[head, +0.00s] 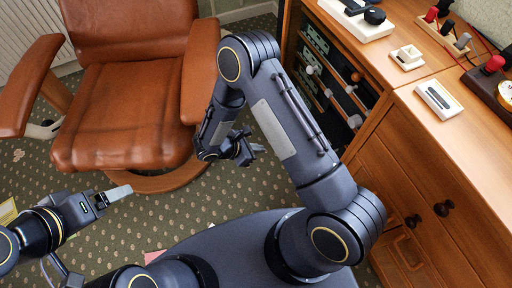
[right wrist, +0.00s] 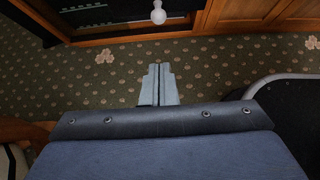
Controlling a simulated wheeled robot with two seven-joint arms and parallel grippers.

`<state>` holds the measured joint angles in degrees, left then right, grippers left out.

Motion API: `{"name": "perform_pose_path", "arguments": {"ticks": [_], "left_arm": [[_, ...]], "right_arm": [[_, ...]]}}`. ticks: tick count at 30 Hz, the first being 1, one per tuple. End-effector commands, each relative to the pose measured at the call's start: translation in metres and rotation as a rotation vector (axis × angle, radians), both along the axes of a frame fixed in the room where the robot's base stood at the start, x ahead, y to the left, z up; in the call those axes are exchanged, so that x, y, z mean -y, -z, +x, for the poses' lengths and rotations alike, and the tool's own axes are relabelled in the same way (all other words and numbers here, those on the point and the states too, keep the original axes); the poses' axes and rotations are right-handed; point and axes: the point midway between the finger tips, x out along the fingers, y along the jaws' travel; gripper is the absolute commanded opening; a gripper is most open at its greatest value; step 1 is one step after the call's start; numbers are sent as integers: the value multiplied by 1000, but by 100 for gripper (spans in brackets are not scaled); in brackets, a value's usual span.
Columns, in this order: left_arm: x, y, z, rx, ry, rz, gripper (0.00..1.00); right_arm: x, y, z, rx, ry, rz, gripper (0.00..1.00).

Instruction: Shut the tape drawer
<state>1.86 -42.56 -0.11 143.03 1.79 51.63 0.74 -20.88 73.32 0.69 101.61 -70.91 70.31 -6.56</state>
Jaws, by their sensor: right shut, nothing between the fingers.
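The wooden cabinet (head: 400,165) stands at the right, with dark round knobs (head: 443,208) on its front. To their left, an open bay (head: 325,75) holds dark gear or drawer fronts with pale and wooden knobs. I cannot tell which part is the tape drawer or how far out it is. My right gripper (head: 258,149) is in front of the bay, apart from it; the right wrist view shows its fingers (right wrist: 158,82) shut and empty above the carpet. A white knob (right wrist: 158,14) shows beyond them. My left gripper (head: 118,193) is low at the left, away from the cabinet; its jaw gap is unclear.
A brown leather armchair (head: 125,90) stands at the upper left, close to my right forearm. The cabinet top carries a white device (head: 438,100), a small cream tray (head: 407,56) and plugs with leads.

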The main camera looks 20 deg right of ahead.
Motion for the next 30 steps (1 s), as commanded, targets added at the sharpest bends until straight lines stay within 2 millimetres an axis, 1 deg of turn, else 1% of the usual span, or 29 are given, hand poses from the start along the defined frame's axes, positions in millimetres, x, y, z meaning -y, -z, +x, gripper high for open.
{"name": "perform_pose_path", "arguments": {"ticks": [1, 8, 12, 15, 21, 30], "left_arm": [[0, 5, 0, 0, 0, 0, 83], [0, 16, 0, 0, 0, 0, 83], [0, 18, 0, 0, 0, 0, 83], [0, 20, 0, 0, 0, 0, 83], [0, 20, 0, 0, 0, 0, 83], [0, 20, 0, 0, 0, 0, 83]], "right_arm": [[10, 12, -1, -5, 3, -1, 0], [46, 44, 2, -4, 4, 0, 0], [68, 42, 4, -1, 4, 2, 0], [78, 42, 5, -1, 4, 2, 0], [85, 41, 6, -1, 2, 1, 0], [85, 41, 6, -1, 2, 1, 0]]}}
